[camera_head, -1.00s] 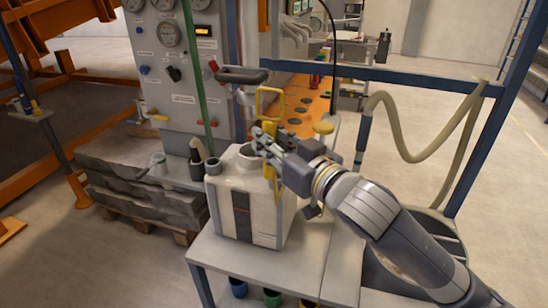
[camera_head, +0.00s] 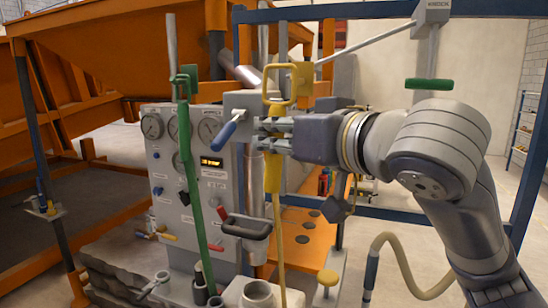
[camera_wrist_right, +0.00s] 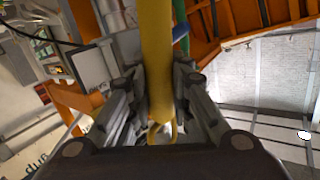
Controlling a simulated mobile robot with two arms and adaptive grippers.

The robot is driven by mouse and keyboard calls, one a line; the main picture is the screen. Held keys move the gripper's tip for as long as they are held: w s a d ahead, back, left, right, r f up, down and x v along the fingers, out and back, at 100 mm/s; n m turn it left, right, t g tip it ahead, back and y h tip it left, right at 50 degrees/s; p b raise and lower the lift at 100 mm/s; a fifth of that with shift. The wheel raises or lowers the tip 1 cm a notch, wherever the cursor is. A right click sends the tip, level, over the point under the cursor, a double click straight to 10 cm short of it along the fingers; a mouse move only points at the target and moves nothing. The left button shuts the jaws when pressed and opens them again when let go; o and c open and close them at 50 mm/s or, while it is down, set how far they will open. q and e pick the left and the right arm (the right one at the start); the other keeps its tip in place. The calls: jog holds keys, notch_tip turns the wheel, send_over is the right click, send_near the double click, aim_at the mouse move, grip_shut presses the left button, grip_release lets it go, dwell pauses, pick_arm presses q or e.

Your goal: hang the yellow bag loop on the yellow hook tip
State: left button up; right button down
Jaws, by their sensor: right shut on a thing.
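My right gripper (camera_head: 268,137) is shut on a narrow yellow body (camera_head: 273,177), well above the table. A rectangular yellow loop (camera_head: 277,86) stands upright above the fingers, and a thin pale yellow length (camera_head: 280,240) hangs below. In the right wrist view the yellow body (camera_wrist_right: 157,60) runs between the fingers. A yellow piece (camera_head: 303,80), perhaps the hook tip, shows just right of the loop, at the lower end of a grey rod. It overlaps the loop in the picture; I cannot tell the depth gap or whether they touch. My left gripper is not in view.
A grey gauge panel (camera_head: 165,185) stands left of the gripper, with a green pole (camera_head: 195,170) before it. A blue-handled lever (camera_head: 227,132) is close left of the fingers. A blue frame bar (camera_head: 350,11) crosses above. A grey post (camera_head: 424,60) carries a green handle (camera_head: 428,84).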

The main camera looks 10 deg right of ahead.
jog(key=shift+s+r, duration=0.1)
jog(key=shift+r, duration=0.25)
jog(key=w+d+f, duration=0.1)
jog(key=w+d, duration=0.4)
jog(key=w, duration=0.3)
jog(key=shift+d+f, duration=0.25)
jog(key=shift+f, duration=0.05)
dwell(0.6)
dwell(0.5)
jog(key=c, duration=1.4)
grip_release()
jog(key=shift+o, duration=0.2)
